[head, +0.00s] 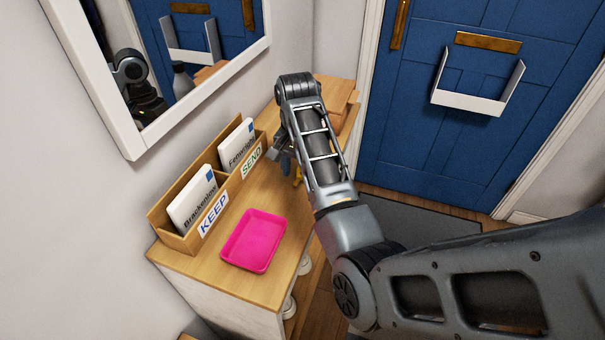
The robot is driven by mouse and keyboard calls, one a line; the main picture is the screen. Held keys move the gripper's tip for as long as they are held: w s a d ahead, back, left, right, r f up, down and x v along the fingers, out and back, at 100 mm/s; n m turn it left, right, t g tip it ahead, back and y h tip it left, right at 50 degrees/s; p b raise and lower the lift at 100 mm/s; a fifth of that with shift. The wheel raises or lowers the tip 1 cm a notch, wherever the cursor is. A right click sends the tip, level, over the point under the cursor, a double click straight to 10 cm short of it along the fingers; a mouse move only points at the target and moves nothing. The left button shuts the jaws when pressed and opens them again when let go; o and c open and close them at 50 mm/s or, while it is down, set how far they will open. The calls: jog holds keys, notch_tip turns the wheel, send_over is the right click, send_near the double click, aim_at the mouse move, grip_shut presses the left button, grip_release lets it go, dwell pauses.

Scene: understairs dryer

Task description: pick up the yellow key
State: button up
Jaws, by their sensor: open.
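A small yellow thing (298,177), likely the yellow key, shows on the wooden cabinet top beside my arm. My arm hides part of it, so its full shape does not show. My gripper (284,162) is small in view, pointing down over the cabinet top just left of the yellow thing. It is open, and I see nothing held in it. I cannot tell how high its fingertips are above the wood.
A pink tray (253,241) lies at the cabinet's near end. A wooden letter rack (178,242) marked KEEP and SEND holds envelopes along the wall, left of my gripper. A wooden box (350,108) stands behind my arm. A mirror (143,142) hangs above.

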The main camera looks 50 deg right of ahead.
jog(key=shift+f, duration=0.65)
grip_shut()
